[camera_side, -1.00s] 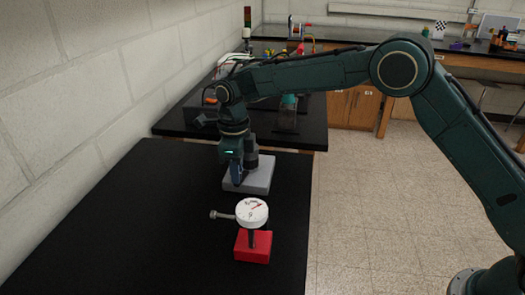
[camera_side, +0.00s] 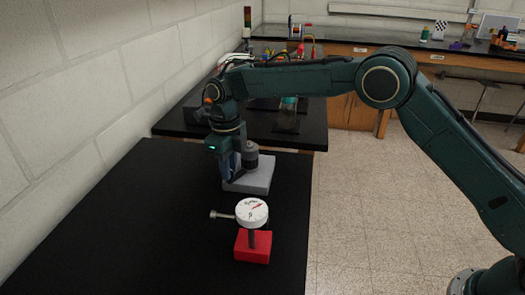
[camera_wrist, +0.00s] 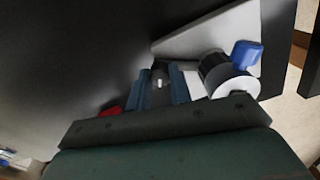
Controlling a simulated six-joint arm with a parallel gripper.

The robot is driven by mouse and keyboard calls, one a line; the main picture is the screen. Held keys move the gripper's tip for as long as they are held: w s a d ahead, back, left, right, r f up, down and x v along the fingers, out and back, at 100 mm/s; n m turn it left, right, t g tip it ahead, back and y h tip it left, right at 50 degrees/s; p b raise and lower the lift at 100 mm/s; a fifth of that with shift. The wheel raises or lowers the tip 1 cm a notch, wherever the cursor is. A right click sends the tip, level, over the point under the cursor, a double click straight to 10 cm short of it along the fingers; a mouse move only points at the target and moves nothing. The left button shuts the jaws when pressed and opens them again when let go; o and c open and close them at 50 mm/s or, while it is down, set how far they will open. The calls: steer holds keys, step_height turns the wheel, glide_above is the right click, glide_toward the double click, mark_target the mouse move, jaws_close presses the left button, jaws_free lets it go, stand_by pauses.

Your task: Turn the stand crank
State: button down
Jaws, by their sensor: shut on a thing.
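The stand has a light grey base (camera_side: 250,184) on the black table and a dark upright cylinder (camera_side: 251,156). In the wrist view the cylinder (camera_wrist: 222,75) shows a pale round end, with a blue knob (camera_wrist: 246,54) beside it. My gripper (camera_side: 230,172) points down at the left side of the stand, close to the cylinder. In the wrist view my gripper (camera_wrist: 164,85) has its two blue fingers around a small pale pin (camera_wrist: 158,77), which I take for the crank's handle. Most of the crank is hidden by the fingers.
A white dial gauge (camera_side: 251,212) on a red block (camera_side: 252,246) stands in front of the stand, with a metal rod pointing left. The black table (camera_side: 130,220) is clear to the left. A second bench with equipment lies behind.

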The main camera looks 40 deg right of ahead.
steer(key=shift+r, duration=0.1)
steer(key=c, duration=1.3)
jaws_free()
steer(key=shift+o, duration=0.2)
step_height(320, 180, up, 14)
